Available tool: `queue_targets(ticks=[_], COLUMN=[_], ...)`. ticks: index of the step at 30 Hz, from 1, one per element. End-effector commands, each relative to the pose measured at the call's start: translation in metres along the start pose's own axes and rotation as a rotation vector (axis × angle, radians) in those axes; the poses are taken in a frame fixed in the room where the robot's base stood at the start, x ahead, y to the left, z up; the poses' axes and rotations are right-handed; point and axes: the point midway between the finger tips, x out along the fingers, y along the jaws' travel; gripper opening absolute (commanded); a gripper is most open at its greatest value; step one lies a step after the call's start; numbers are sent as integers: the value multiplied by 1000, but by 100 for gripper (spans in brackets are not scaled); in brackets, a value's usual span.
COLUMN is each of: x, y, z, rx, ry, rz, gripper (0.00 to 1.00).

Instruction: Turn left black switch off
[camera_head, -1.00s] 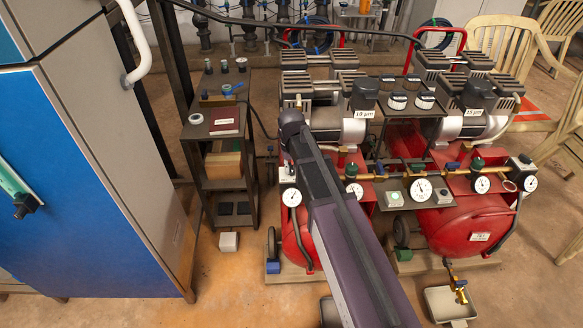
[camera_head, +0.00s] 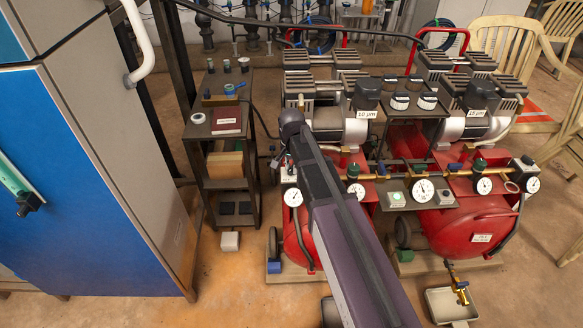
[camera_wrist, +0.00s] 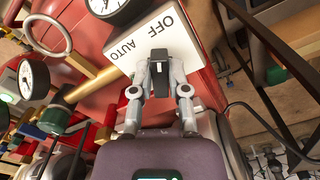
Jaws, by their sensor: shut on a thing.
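The left black switch (camera_wrist: 161,68) stands on a white box (camera_wrist: 140,45) marked OFF and AUTO in the wrist view. My gripper (camera_wrist: 161,72) is shut on the switch, one finger on each side. The switch's dark lever lies between the fingers, roughly below the F of OFF as pictured. In the head view my gripper (camera_head: 287,164) shows only partly beside my wrist, over the left red compressor (camera_head: 293,235). My arm hides much of that compressor's front, and the switch cannot be made out there.
Pressure gauges (camera_head: 355,190) and brass piping (camera_head: 400,176) run along the compressor fronts. A second red compressor (camera_head: 455,220) stands to the right. A dark shelf cart (camera_head: 222,170) and a blue cabinet (camera_head: 95,200) stand left.

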Motion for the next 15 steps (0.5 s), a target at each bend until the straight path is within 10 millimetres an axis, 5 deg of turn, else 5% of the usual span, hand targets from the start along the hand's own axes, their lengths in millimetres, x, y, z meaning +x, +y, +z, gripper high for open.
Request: queue_targets(ticks=[14,15], x=[0,0], y=[0,0], z=[1,1], rx=[19,19], ry=[-2,-2], rz=[0,0], gripper=[0,33])
